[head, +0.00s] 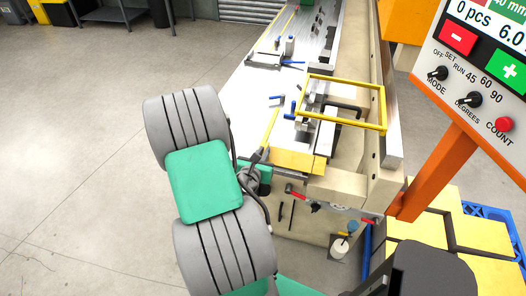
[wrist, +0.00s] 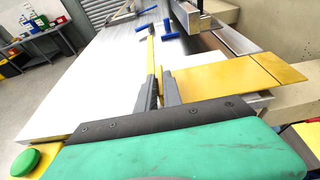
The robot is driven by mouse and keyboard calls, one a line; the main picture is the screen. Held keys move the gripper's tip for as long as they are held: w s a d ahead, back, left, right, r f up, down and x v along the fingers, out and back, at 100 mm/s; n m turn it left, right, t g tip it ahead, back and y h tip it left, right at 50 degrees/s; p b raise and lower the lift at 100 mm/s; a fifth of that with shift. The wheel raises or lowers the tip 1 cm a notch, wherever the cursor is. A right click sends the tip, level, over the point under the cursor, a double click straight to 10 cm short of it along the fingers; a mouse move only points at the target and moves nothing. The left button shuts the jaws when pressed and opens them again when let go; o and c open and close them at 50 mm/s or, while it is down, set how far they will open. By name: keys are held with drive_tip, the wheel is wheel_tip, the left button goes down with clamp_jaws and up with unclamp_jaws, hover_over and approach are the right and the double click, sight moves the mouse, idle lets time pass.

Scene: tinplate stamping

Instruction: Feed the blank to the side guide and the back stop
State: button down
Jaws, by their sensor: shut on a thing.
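My gripper (head: 262,153) is at the near edge of the pale worktable, left of the press opening. In the wrist view its grey fingers (wrist: 159,90) are close together on a narrow yellow strip (wrist: 152,50), which seems to be the blank seen nearly edge-on. The strip (head: 270,127) runs away from the fingers over the table. Metal fittings with blue handles (head: 292,108) stand beyond it. I cannot tell which are the side guide and back stop, or whether the strip touches them. The fingers hide the strip's near end.
A yellow guard frame (head: 384,106) stands over the press opening. A yellow plate (head: 297,161) lies right of my gripper. The orange-posted control panel (head: 483,70) stands at the right. The worktable (head: 247,92) is clear on its left; open floor lies beyond.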

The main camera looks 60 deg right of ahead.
sight(274, 127)
drive_tip(key=shift+d+f+p, duration=0.15)
drive_tip(key=shift+d+p, duration=0.1)
drive_tip(key=shift+p, duration=0.2)
drive_tip(key=w+d+p, duration=0.1)
drive_tip(key=d+p, duration=0.1)
drive_tip(key=d, duration=0.3)
drive_tip(key=d+p, duration=0.2)
drive_tip(key=d, duration=0.3)
drive_tip(key=w+d+p, duration=0.1)
drive_tip(key=d+p, duration=0.1)
drive_tip(key=d, duration=0.3)
drive_tip(key=shift+w+d+f, duration=0.15)
drive_tip(key=shift+w+f, duration=0.05)
drive_tip(key=shift+w, duration=0.1)
drive_tip(key=shift+w+d, duration=0.2)
drive_tip(key=shift+d, duration=0.6)
drive_tip(key=shift+w+f, duration=0.1)
drive_tip(key=shift+d, duration=0.15)
idle(0.8)
drive_tip(key=shift+w, duration=0.25)
idle(1.4)
drive_tip(key=c, duration=1.4)
unclamp_jaws()
